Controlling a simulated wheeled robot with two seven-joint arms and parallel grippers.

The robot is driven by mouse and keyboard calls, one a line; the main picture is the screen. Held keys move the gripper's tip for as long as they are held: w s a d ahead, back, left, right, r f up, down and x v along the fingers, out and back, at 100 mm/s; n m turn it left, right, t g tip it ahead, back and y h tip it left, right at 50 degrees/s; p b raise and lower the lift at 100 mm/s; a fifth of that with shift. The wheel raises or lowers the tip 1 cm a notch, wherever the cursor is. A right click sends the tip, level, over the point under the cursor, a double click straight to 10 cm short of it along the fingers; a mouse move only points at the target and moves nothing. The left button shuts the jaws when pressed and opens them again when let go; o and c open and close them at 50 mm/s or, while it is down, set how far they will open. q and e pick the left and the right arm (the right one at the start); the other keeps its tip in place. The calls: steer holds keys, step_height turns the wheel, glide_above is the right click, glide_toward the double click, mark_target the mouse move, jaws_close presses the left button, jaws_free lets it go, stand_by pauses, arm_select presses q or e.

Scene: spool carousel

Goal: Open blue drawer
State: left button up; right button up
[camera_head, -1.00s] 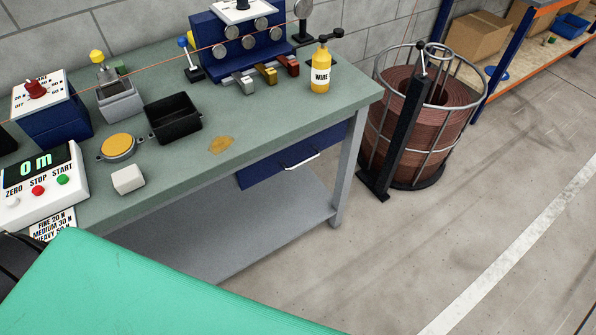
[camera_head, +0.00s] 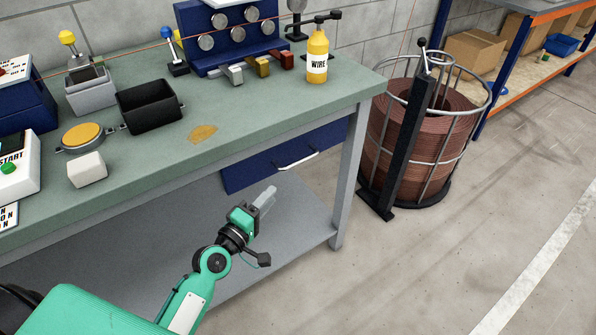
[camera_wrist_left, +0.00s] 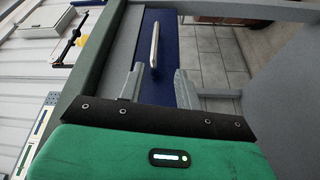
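The blue drawer (camera_head: 245,174) sits under the front edge of the workbench, and its front looks flush with the bench. Its pale bar handle (camera_head: 298,160) faces the open floor. My left gripper (camera_head: 267,196) is in front of and below the drawer, apart from the handle. In the left wrist view my left gripper (camera_wrist_left: 158,85) has its two fingers spread with nothing between them. The handle (camera_wrist_left: 155,45) shows beyond the fingertips, on the blue drawer front (camera_wrist_left: 173,40). My right gripper is not in view.
The green workbench (camera_head: 240,125) holds a black bin (camera_head: 150,107), a white block (camera_head: 87,169) and a yellow wire bottle (camera_head: 317,55). A grey bench leg (camera_head: 346,180) stands right of the drawer, with a caged copper spool (camera_head: 410,140) beyond. A lower shelf (camera_head: 150,235) lies beneath.

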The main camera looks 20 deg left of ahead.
mark_target(298, 161)
arm_select(q)
steer(key=x, duration=0.9)
steer(key=r+x, duration=0.1)
steer(key=x, duration=0.3)
steer(key=shift+w+p, duration=0.35)
steer(key=shift+c, duration=0.2)
jaws_close()
